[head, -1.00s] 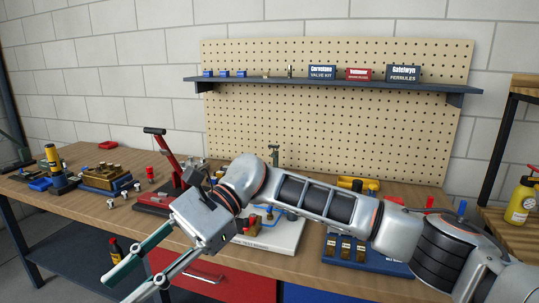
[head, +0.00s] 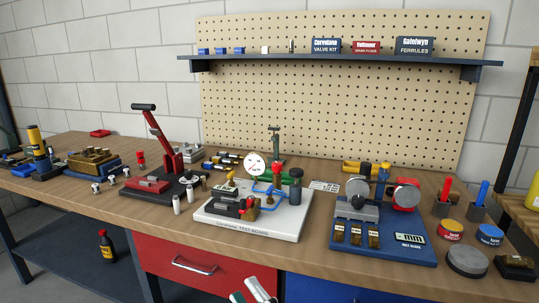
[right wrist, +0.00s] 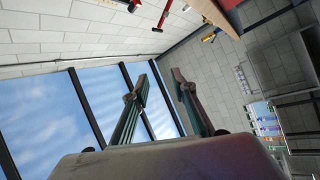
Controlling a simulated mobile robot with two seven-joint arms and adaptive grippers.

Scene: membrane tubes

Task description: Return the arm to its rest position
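My right gripper (head: 250,292) shows only as pale metal and green finger parts at the bottom edge of the head view, in front of the bench drawers. In the right wrist view its two green-padded fingers (right wrist: 162,82) stand apart with nothing between them, so it is open and empty. Most of my right arm is outside the head view. My left gripper is not in view.
The wooden bench holds a red lever press (head: 163,150), a white test board (head: 235,226) with a gauge and a blue test block (head: 385,243). Red and blue drawers (head: 200,275) are below. A shelf (head: 340,60) crosses the pegboard.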

